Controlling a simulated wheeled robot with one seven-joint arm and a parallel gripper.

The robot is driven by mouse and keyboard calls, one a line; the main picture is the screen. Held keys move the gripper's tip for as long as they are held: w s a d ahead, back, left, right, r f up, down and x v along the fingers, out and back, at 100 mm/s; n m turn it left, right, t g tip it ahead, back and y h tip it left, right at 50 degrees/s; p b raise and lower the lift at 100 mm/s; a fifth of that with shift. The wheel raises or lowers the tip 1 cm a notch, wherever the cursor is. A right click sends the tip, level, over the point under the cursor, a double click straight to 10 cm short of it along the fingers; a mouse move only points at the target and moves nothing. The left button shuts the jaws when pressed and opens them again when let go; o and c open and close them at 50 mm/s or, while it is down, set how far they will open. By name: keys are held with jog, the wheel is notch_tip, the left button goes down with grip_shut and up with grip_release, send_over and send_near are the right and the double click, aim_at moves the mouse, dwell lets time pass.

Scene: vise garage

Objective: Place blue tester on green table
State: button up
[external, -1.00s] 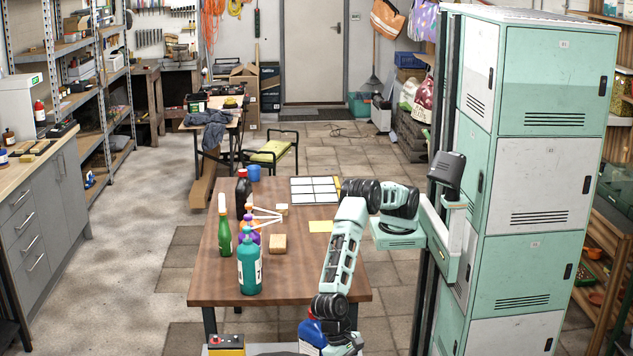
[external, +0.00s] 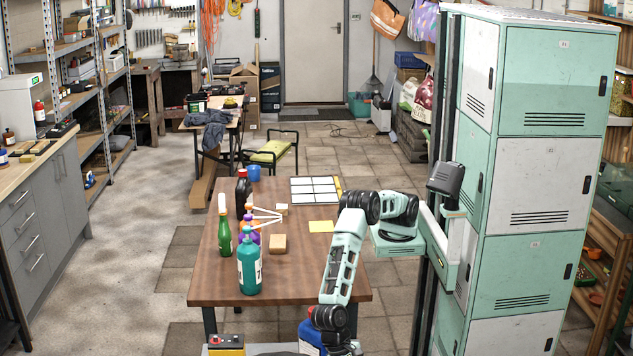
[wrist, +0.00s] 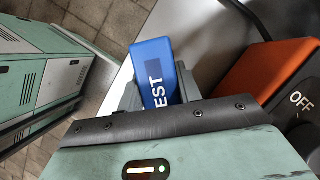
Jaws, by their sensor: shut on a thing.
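The blue tester (wrist: 158,70), a blue block with white letters reading "EST", shows in the wrist view between the grey fingers of my gripper (wrist: 158,92). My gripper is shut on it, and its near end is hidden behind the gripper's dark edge. In the external view my gripper (external: 340,347) is at the bottom edge, mostly cut off; I cannot make out the tester there. I see no table with a clearly green top; the table in the external view is brown wood (external: 225,275).
An orange piece (wrist: 270,72) and a dark part marked "OFF" lie right of the tester. A blue container (external: 309,336) stands near my gripper. The brown table holds bottles, including a teal one (external: 250,268), and a wooden block (external: 278,244). Mint lockers (external: 530,180) stand at the right.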

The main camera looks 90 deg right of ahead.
jog(key=shift+f, duration=0.4)
jog(key=o, duration=1.3)
jog(key=shift+c, duration=0.2)
